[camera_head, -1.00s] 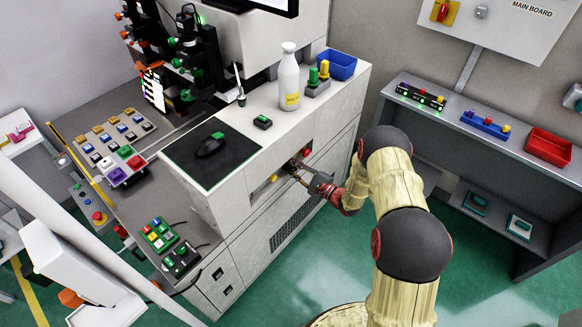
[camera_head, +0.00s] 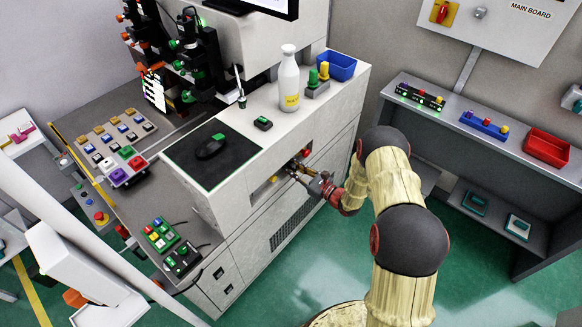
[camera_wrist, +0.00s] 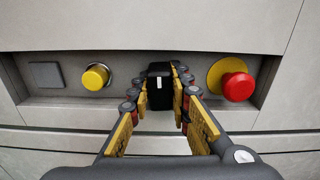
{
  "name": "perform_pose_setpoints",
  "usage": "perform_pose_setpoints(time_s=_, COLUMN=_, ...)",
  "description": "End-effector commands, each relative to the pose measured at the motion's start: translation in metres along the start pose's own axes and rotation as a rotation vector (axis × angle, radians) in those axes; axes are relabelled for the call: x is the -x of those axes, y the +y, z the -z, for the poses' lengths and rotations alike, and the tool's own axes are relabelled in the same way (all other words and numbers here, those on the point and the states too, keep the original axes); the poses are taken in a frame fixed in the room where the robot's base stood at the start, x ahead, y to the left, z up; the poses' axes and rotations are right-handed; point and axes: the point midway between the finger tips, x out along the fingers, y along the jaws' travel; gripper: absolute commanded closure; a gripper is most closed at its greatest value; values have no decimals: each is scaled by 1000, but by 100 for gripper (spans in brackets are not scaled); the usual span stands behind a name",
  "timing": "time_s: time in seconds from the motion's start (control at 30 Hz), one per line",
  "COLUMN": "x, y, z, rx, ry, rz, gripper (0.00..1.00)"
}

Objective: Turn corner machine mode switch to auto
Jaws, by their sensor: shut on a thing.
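The mode switch (camera_wrist: 159,74) is a black knob with a white mark on its face. It sits in the recessed panel of the machine's front, between a yellow button and a red button, and its white mark points straight up in the wrist view. My gripper (camera_wrist: 163,87) is shut on the switch, with yellow-padded fingers on its left and right sides. In the head view my gripper (camera_head: 297,172) reaches into the recess of the white machine (camera_head: 260,195). The switch itself is hidden there behind the fingers.
In the wrist view a yellow button (camera_wrist: 96,77) and a grey square (camera_wrist: 46,75) lie left of the switch. A red mushroom button (camera_wrist: 237,86) on a yellow ring is close on the right. A white bottle (camera_head: 289,85) stands on the machine top.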

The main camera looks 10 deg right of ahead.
Motion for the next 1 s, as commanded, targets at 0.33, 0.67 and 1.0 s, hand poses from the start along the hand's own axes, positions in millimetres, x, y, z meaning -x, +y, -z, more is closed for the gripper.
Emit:
perform_pose_setpoints(time_s=0.33, x=1, y=1, z=2, rx=-78, ry=4, rz=1, gripper=100)
perform_pose_setpoints(time_s=0.67, x=1, y=1, z=3, rx=-82, ry=4, rz=1, gripper=100)
perform_pose_setpoints(time_s=1.0, x=1, y=0, z=1, rx=-79, ry=2, rz=0, gripper=73)
